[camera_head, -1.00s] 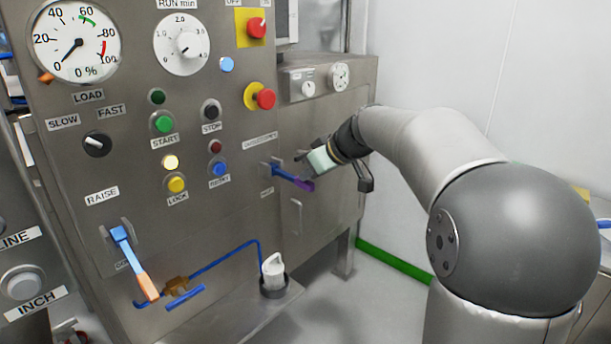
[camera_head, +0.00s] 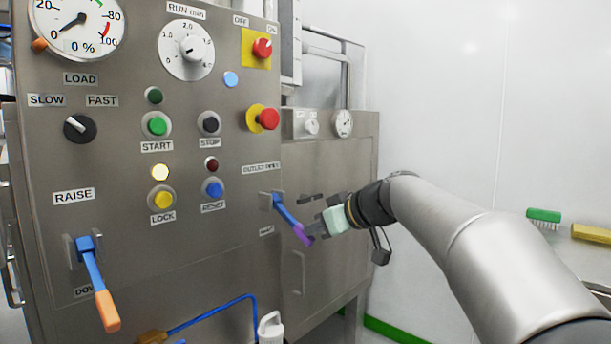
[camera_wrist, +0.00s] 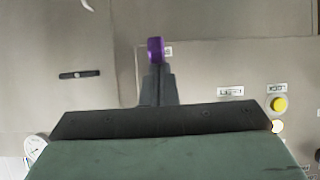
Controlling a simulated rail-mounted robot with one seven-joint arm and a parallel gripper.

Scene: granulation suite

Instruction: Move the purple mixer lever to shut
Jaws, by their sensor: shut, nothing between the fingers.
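The outlet lever is a blue bar with a purple grip (camera_head: 303,236). It slants down and out from its mount on the right of the steel mixer panel, below an outlet label and beside a small lower label too small to read surely. My gripper (camera_head: 316,229) is shut and empty, with its fingertips close to the right side of the purple grip. In the wrist view the purple grip (camera_wrist: 155,48) shows just beyond the closed fingertips (camera_wrist: 158,72). Whether they touch cannot be told. The blue bar is hidden there.
A blue lever with an orange grip (camera_head: 106,310) hangs at the panel's lower left. A red emergency button (camera_head: 269,119) and several coloured buttons sit above and left of the outlet lever. A steel cabinet (camera_head: 340,165) stands behind my gripper. A brush (camera_head: 543,215) lies far right.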

